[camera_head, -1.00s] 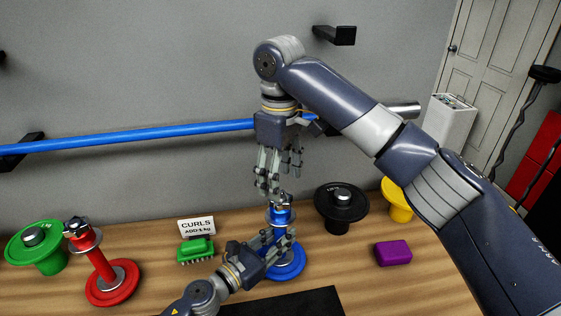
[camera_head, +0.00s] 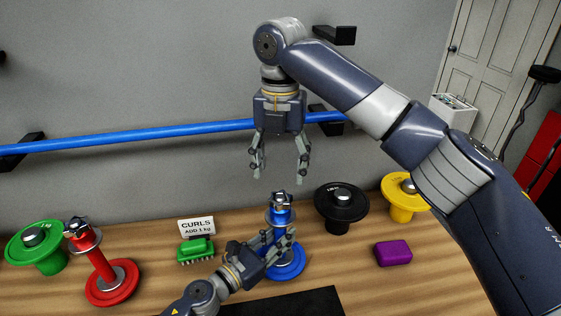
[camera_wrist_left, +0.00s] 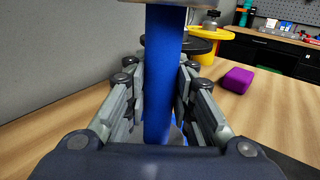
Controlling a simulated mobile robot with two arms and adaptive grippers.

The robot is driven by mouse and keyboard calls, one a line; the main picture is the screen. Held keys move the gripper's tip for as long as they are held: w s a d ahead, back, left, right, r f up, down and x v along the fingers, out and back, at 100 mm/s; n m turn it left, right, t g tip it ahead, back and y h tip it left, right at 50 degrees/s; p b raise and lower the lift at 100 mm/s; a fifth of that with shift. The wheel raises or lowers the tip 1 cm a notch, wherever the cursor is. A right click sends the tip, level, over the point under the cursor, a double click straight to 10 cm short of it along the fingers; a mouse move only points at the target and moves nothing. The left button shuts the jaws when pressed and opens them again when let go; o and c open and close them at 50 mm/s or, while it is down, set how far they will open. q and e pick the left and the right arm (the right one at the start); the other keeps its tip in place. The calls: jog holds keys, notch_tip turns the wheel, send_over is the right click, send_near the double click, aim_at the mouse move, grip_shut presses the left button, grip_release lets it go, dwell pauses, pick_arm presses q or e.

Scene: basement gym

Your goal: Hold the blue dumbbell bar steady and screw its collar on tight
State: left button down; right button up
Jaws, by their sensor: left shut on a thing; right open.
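The blue dumbbell bar (camera_head: 279,215) stands upright on the table on a round blue plate (camera_head: 287,264). A silver star-shaped collar (camera_head: 279,199) sits on its top end. My left gripper (camera_head: 284,243) is shut around the bar below the collar. In the left wrist view the blue bar (camera_wrist_left: 161,75) runs vertically between the fingers of my left gripper (camera_wrist_left: 160,95). My right gripper (camera_head: 280,172) points down above the collar, open and empty, apart from it. How tight the collar is cannot be seen.
A red dumbbell (camera_head: 97,260) and a green weight (camera_head: 40,246) stand at left. A green brush (camera_head: 196,250) lies by the CURLS sign (camera_head: 197,227). Black (camera_head: 341,205) and yellow (camera_head: 402,200) weights and a purple block (camera_head: 393,253) are at right. A long blue bar (camera_head: 140,136) hangs behind.

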aim_at(281, 196)
jog(key=n, duration=0.4)
jog(key=shift+r+n, duration=0.3)
pick_arm(q)
jog(key=shift+f, duration=0.1)
pick_arm(e)
jog(key=shift+f, duration=4.05)
